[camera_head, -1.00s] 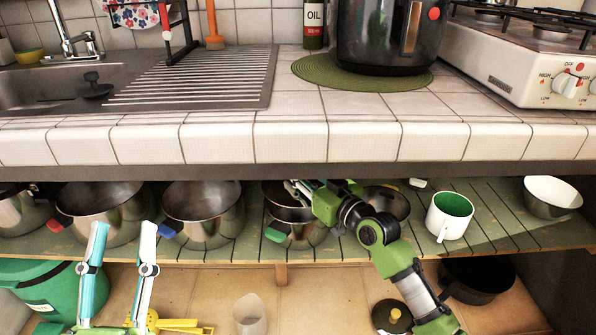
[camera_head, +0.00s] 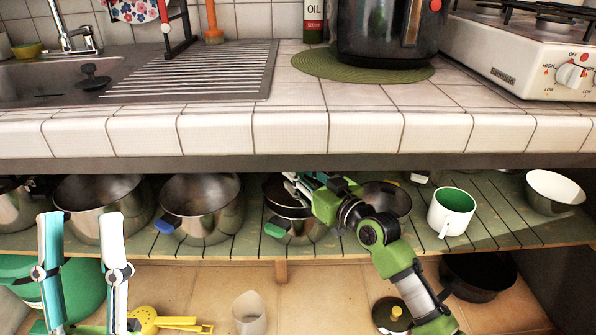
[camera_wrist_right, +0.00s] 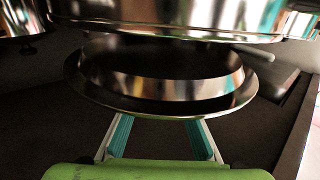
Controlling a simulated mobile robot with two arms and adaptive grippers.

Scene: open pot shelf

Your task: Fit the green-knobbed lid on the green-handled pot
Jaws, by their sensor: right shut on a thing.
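The steel pot with the green handle (camera_head: 277,230) stands on the shelf, right of the blue-handled pot. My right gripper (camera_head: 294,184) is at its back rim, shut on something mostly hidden. In the right wrist view a round steel lid (camera_wrist_right: 160,84) with a wide rim lies right in front of the right gripper's fingers (camera_wrist_right: 160,138). Its knob is hidden, and so is any contact with a larger steel vessel (camera_wrist_right: 165,25) beside it. I cannot tell whether the lid rests on the pot. My left gripper (camera_head: 82,222) is open and empty at the lower left.
A blue-handled pot (camera_head: 205,205) and another steel pot (camera_head: 100,205) stand left on the shelf (camera_head: 345,240). A green-lined mug (camera_head: 452,212) and a white bowl (camera_head: 553,192) stand right. The counter edge (camera_head: 300,133) overhangs the shelf.

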